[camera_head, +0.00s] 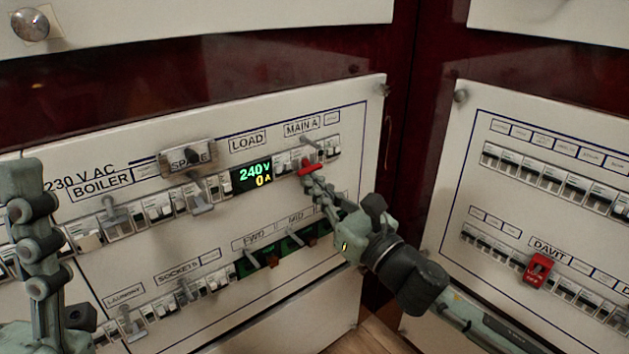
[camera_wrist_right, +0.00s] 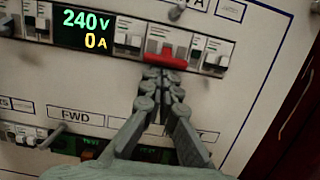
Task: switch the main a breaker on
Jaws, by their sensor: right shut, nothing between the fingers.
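The MAIN A label (camera_head: 301,127) is on the left panel's upper row, right of the display. Below it is the main a breaker, with a red handle (camera_head: 310,168) low on its face. The red handle also shows in the right wrist view (camera_wrist_right: 166,61). My right gripper (camera_head: 312,182) is shut and empty, its tips just under the red handle. In the right wrist view the fingertips (camera_wrist_right: 160,76) are close below the handle; I cannot tell whether they touch it. Part of my left gripper (camera_head: 38,225) shows at the left edge, its jaws unclear.
A display (camera_head: 252,177) reads 240 V and 0 A. Breakers with grey levers line the row beside it, and a lower row has FWD (camera_head: 252,240) and MID labels. The right panel has a red DAVIT piece (camera_head: 538,270). A knob (camera_head: 30,24) sticks out at the upper left.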

